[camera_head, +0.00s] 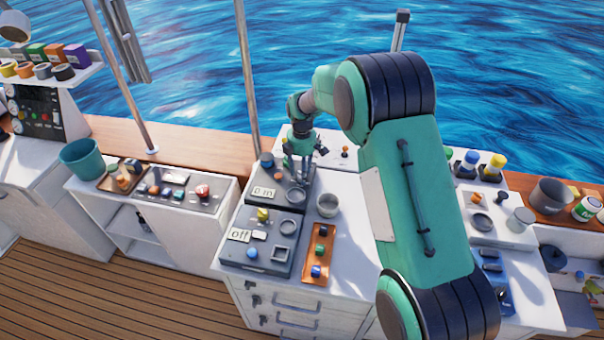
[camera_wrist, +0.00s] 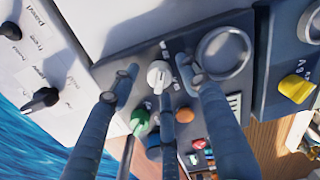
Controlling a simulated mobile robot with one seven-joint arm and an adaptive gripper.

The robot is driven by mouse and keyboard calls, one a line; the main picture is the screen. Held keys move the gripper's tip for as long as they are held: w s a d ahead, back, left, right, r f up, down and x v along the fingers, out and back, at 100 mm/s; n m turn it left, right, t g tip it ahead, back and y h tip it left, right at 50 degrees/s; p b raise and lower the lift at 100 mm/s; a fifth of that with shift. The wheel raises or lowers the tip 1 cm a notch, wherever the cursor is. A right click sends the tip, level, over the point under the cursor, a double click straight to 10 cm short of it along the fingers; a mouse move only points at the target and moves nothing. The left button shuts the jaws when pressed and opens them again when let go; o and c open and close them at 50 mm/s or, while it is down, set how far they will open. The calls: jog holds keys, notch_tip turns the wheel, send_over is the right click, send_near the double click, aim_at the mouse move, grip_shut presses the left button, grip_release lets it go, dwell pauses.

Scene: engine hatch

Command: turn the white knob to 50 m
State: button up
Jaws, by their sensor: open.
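In the wrist view the white knob (camera_wrist: 159,73) sits on a dark grey panel (camera_wrist: 184,49), between my gripper's spread fingers. My gripper (camera_wrist: 157,85) is open around the knob, with a third finger below it; I cannot tell whether any finger touches it. In the head view my gripper (camera_head: 300,180) points down over the back dark panel (camera_head: 268,177). The display (camera_head: 264,192) there reads "0 m". The white knob is hidden behind my gripper in the head view.
Beside the knob are a round gauge (camera_wrist: 224,53), a green knob (camera_wrist: 140,121) and an orange button (camera_wrist: 184,115). A second panel (camera_head: 258,253) reading "off" has a yellow knob (camera_head: 262,214). An orange tray (camera_head: 318,262) and a cup (camera_head: 327,205) stand to the right.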

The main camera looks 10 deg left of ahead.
jog(key=shift+f, duration=0.15)
jog(key=c, duration=1.2)
jog(key=shift+o, duration=0.2)
